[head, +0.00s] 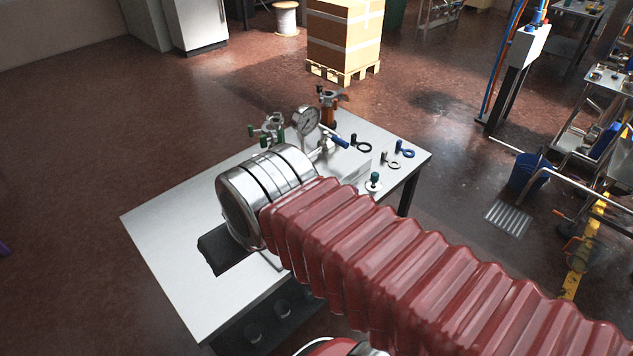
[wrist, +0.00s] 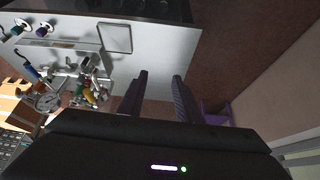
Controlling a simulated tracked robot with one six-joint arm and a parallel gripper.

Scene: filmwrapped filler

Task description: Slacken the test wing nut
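The test fittings stand in a metal cluster on the white bench (head: 170,230): a pressure gauge (head: 306,121), a clamp with green ends (head: 270,130), an orange-bodied fitting (head: 328,105) and a blue handle (head: 338,140). I cannot tell which part is the wing nut. In the wrist view the metal fittings (wrist: 88,75) lie left of my gripper (wrist: 160,76), with small yellow, green and red parts. My gripper is open, its two dark fingers apart with nothing between them. In the head view, my arm's end hides most of the gripper.
A black ring (head: 361,147), a blue ring (head: 405,153) and a green-topped knob (head: 374,180) lie at the bench's right. A carton (head: 345,35) on a pallet stands behind. A blue bucket (head: 526,174) is on the floor. The bench's left part is largely clear.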

